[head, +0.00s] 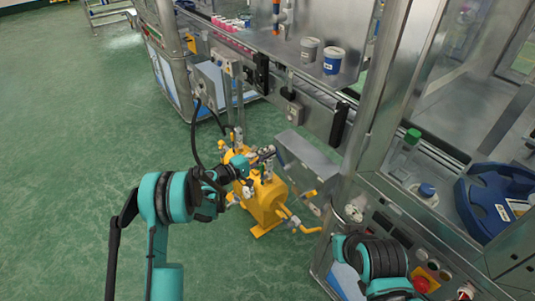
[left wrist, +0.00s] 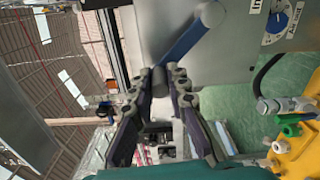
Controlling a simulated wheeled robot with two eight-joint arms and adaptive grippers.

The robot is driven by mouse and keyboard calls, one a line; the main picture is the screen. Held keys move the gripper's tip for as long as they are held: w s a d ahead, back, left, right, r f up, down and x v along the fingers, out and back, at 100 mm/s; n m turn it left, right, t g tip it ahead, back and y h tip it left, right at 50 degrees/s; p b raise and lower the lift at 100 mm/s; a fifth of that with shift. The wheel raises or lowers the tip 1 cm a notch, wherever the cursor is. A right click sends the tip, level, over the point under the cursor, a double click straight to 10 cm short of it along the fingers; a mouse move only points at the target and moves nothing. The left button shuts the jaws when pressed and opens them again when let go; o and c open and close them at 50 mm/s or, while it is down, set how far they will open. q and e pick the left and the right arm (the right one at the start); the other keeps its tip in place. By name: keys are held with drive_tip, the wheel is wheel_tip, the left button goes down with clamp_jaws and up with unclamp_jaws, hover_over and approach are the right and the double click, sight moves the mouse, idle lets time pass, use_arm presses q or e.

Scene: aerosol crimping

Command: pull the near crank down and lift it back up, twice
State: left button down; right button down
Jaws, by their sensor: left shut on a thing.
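The near crank is a blue arm (left wrist: 185,38) with a grey grip, fixed to a grey metal box (left wrist: 240,45) in the left wrist view. Its grip end lies between the fingertips of my left gripper (left wrist: 161,85), which is shut on it. In the head view the left gripper (head: 264,156) reaches over yellow equipment to the dark crank arm (head: 279,156) beside the grey box. The fingers hide part of the grip. My right arm shows at the lower right of the head view, but its gripper cannot be made out.
A yellow machine (head: 267,202) with hoses stands below my left gripper. A control panel with a red button (head: 426,279) and a blue tray (head: 490,197) are at right. Two small tubs (head: 332,61) sit on the metal bench. Green floor at left is clear.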

use_arm(q)
drive_tip(key=c, duration=1.5)
unclamp_jaws()
drive_tip(key=shift+o, duration=0.2)
drive_tip(key=v, duration=1.2)
